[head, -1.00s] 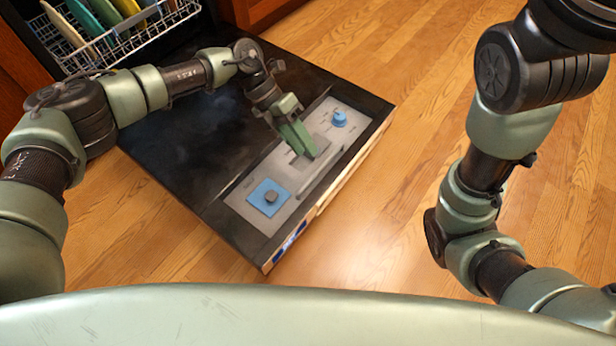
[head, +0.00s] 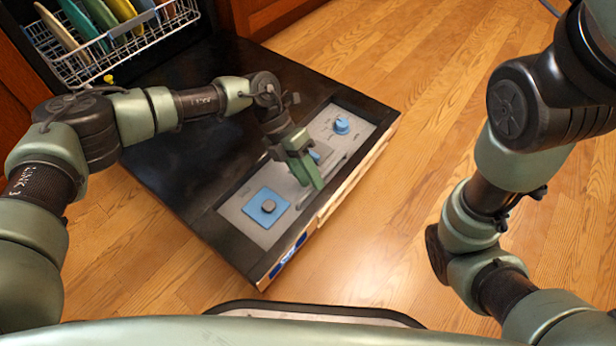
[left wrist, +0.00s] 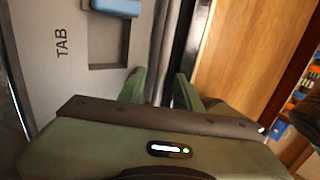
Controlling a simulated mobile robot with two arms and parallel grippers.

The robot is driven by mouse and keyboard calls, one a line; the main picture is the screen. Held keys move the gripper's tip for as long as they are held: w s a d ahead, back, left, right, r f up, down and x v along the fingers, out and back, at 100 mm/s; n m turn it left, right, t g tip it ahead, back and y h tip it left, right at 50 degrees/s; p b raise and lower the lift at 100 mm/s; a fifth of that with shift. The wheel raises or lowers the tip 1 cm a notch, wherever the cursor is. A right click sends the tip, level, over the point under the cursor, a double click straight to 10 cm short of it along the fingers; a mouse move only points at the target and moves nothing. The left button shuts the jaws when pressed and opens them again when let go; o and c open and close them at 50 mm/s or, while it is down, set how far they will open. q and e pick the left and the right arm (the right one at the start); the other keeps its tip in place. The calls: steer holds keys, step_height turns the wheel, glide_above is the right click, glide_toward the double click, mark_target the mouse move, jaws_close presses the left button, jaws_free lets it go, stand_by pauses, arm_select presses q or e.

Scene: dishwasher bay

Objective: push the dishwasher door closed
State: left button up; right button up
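The dishwasher door (head: 190,190) is folded down open, low over the floor, with its dark inner face up. A grey panel (head: 240,203) with blue parts lies along its outer end, and it also shows in the left wrist view (left wrist: 60,75). My left gripper (head: 317,183) points down over this panel, by the silver bar near the outer edge.
The pulled-out rack (head: 125,45) holds several coloured plates at the top left. Wooden cabinet fronts (head: 268,15) flank the dishwasher. The wood floor (head: 420,120) is clear right of the door.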

arm_select(q)
jaws_close()
stand_by(1.3)
